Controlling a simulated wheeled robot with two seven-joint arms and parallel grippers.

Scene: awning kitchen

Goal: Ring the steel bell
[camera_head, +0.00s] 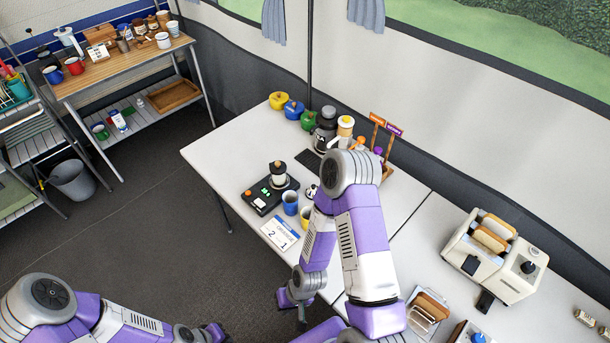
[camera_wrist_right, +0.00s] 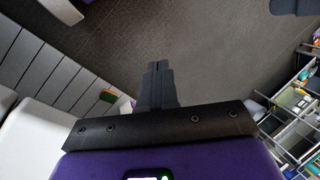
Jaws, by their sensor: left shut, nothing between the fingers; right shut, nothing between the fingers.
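I cannot make out the steel bell for certain. A small dark and pale rounded item (camera_head: 312,191) sits on the white table beside my right arm, partly hidden by it; it is too small to tell whether it is the bell. My right gripper (camera_head: 302,318) hangs low in front of the table's front edge, shut and empty. Its closed fingers (camera_wrist_right: 157,68) point over bare dark floor in the right wrist view. My left gripper (camera_head: 213,333) is at the bottom edge of the head view, shut and empty, away from the table and partly cut off.
The white table (camera_head: 222,150) holds a black scale-like device (camera_head: 262,196), a blue cup (camera_head: 290,203), a calendar card (camera_head: 281,233), coloured pots and jars at the back. A cream toaster (camera_head: 470,245) stands right. A wooden-topped shelf (camera_head: 75,80) and grey bin (camera_head: 73,181) are left. Floor between is clear.

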